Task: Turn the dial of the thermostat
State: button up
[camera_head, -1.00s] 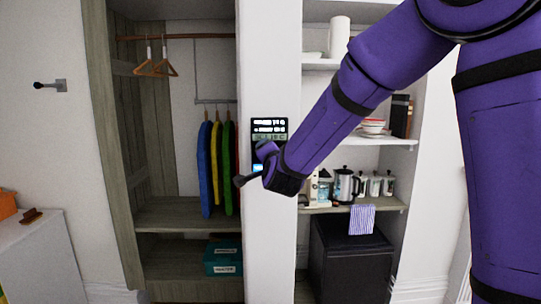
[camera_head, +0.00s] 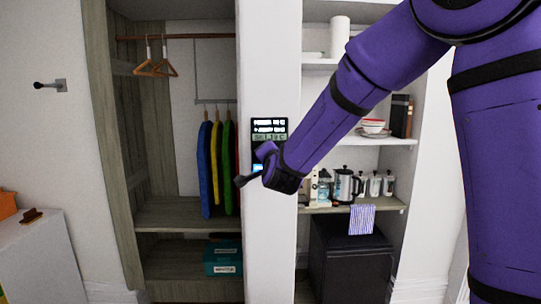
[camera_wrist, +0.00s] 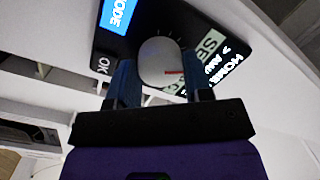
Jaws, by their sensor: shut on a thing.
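The thermostat (camera_head: 268,126) is a black panel with a lit display on the white pillar, mostly covered lower down by my arm in the head view. In the wrist view the thermostat panel (camera_wrist: 112,45) shows a blue "MODE" button, an "OK" button and a light display. Its dial (camera_wrist: 158,62) is a round pale grey knob with a red mark pointing right. My gripper (camera_wrist: 160,80) has its two dark blue fingers on either side of the dial, shut on it.
An open wardrobe (camera_head: 130,200) with hangers and coloured clothes stands left of the pillar (camera_head: 268,60). Shelves (camera_head: 385,141) with kettle, jars and bowls lie to the right, close to my forearm. A wall hook (camera_head: 50,86) is at far left.

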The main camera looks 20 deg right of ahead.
jog(key=shift+n+g, duration=0.4)
jog(key=shift+n, duration=3.8)
jog(key=o, duration=0.9)
jog(key=shift+o, duration=0.2)
jog(key=s+a, duration=0.2)
jog(key=s, duration=0.8)
jog(key=shift+s+r, duration=0.3)
jog(key=shift+r, duration=0.15)
